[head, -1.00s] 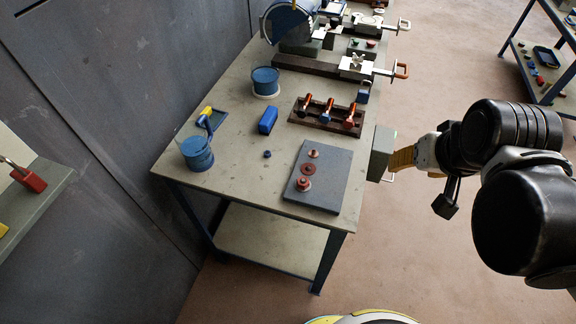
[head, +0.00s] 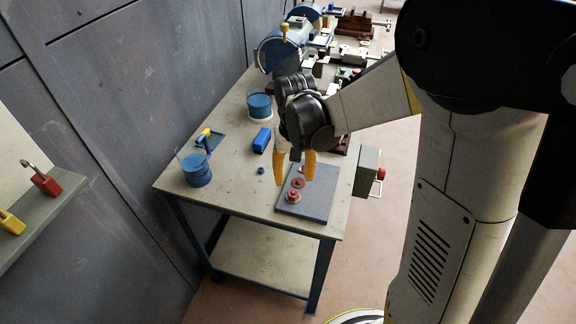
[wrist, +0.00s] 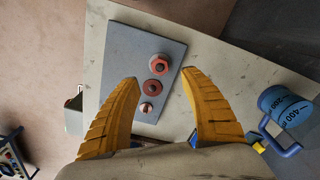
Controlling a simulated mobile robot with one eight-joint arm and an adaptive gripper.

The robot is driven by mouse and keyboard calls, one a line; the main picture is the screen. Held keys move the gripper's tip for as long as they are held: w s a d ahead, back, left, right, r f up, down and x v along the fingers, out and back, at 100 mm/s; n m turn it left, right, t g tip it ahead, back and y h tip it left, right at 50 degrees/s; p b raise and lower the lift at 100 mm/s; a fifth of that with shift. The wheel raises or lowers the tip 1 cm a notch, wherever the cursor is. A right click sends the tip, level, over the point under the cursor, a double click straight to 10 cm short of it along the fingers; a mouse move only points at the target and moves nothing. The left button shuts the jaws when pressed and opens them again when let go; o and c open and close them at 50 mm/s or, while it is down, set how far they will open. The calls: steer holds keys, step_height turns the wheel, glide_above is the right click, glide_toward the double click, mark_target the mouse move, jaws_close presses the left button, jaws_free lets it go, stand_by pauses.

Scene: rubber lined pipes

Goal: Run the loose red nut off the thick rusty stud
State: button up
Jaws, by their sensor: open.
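A grey plate (head: 318,205) lies flat on the bench near its front corner and carries a row of three round fittings. The fitting nearest the front edge is a red nut (head: 293,197) around a stud; it is the largest in the wrist view (wrist: 159,63). A flatter red ring (wrist: 156,91) is in the middle. A smaller, paler fitting (wrist: 146,107) is at the other end, hidden behind my fingers in the head view. My gripper (head: 294,180) points down over the plate, yellow fingers open and empty. In the wrist view its tips (wrist: 160,76) straddle the row, apart from it.
Left on the bench are a blue block (head: 262,140), a small blue nut (head: 261,170) and a blue cup (head: 197,170). A grey box (head: 367,170) with a red knob is at the right edge. A rack stands partly hidden behind my arm.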

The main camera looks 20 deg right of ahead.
mark_target(292, 192)
step_height(292, 192, down, 7)
steer(key=shift+f+b, duration=0.1)
steer(key=shift+b, duration=1.05)
jaws_close()
steer(key=n, duration=0.6)
steer(key=shift+a+b, duration=0.1)
steer(key=shift+b, duration=0.3)
steer(key=n, duration=0.6)
